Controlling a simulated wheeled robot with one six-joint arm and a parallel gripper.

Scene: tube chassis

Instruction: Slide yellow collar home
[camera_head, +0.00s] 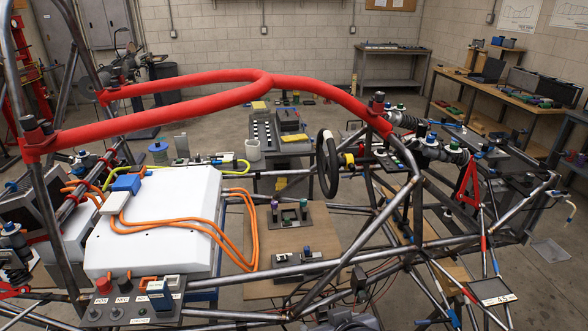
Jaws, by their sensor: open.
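A small yellow collar (348,160) shows just right of the black steering wheel (327,165), on the short shaft behind the wheel's hub. It is small at this distance. I cannot tell whether it touches the hub or sits a little apart from it. The wheel is seen nearly edge-on and stands upright inside the tube chassis. My gripper is not in view.
A red padded tube (200,103) arches over the chassis. A white battery box (150,232) with orange cables fills the left side. A switch panel (130,306) stands in front. Bare metal tubes (375,225) cross below and right of the wheel.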

